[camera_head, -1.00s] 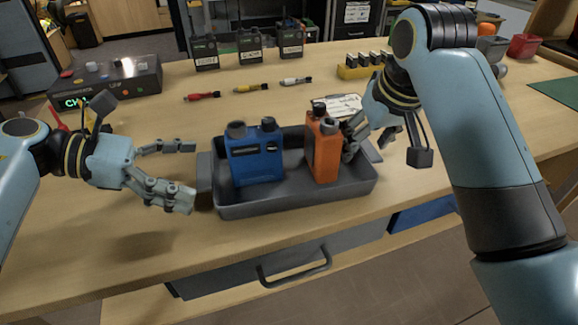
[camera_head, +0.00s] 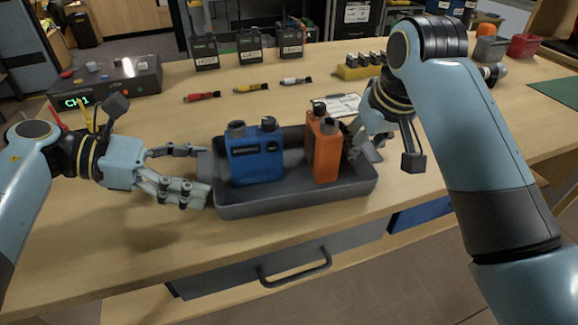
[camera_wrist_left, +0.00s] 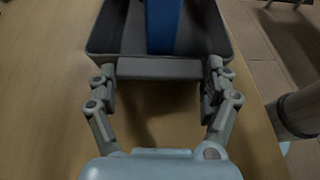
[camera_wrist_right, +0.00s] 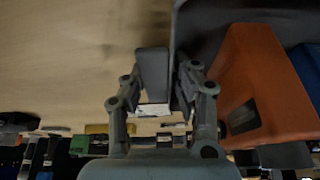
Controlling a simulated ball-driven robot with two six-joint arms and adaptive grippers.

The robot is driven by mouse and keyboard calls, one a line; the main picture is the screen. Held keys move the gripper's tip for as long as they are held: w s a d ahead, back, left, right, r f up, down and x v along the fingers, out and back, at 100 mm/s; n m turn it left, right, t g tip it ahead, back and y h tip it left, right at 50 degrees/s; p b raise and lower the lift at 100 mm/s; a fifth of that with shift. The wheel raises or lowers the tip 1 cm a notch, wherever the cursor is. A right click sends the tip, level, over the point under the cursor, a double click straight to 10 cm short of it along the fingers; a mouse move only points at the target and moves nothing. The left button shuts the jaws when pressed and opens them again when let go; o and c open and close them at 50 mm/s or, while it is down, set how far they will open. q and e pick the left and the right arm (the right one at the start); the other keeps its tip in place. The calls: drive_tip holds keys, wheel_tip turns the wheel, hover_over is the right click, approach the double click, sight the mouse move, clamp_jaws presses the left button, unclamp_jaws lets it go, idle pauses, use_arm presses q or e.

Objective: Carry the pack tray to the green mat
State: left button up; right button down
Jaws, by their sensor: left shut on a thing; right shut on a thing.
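The dark grey pack tray (camera_head: 300,204) rests on the wooden table, with a blue pack (camera_head: 257,160) and an orange pack (camera_head: 325,152) standing in it. My left gripper (camera_head: 205,174) is shut on the tray's left handle; the left wrist view shows the handle (camera_wrist_left: 158,68) between its fingers. My right gripper (camera_head: 364,150) is at the tray's right end, partly hidden behind the orange pack. The right wrist view shows it shut on the right handle (camera_wrist_right: 153,75). The green mat (camera_head: 556,92) lies at the table's far right edge.
A white card (camera_head: 343,104) lies behind the tray. A yellow block (camera_head: 358,71) with dark items, red, yellow and white markers, three radios (camera_head: 250,45) and a control box (camera_head: 108,80) stand further back. Table between tray and mat looks mostly clear.

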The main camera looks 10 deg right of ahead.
use_arm(q)
drive_tip(key=shift+r, duration=0.1)
use_arm(e)
drive_tip(key=shift+r, duration=0.1)
use_arm(q)
drive_tip(key=r+p, duration=0.2)
drive_tip(key=r, duration=0.1)
drive_tip(key=r+p, duration=0.2)
drive_tip(key=p, duration=0.1)
drive_tip(key=shift+w+r, duration=0.2)
drive_tip(key=shift+r, duration=0.2)
use_arm(e)
wheel_tip(320, 180, up, 6)
drive_tip(key=shift+w+d+f, duration=0.1)
drive_tip(key=shift+w+f, duration=0.05)
use_arm(q)
drive_tip(key=shift+f, duration=0.1)
use_arm(e)
drive_tip(key=shift+f, duration=0.1)
drive_tip(key=shift+d, duration=0.15)
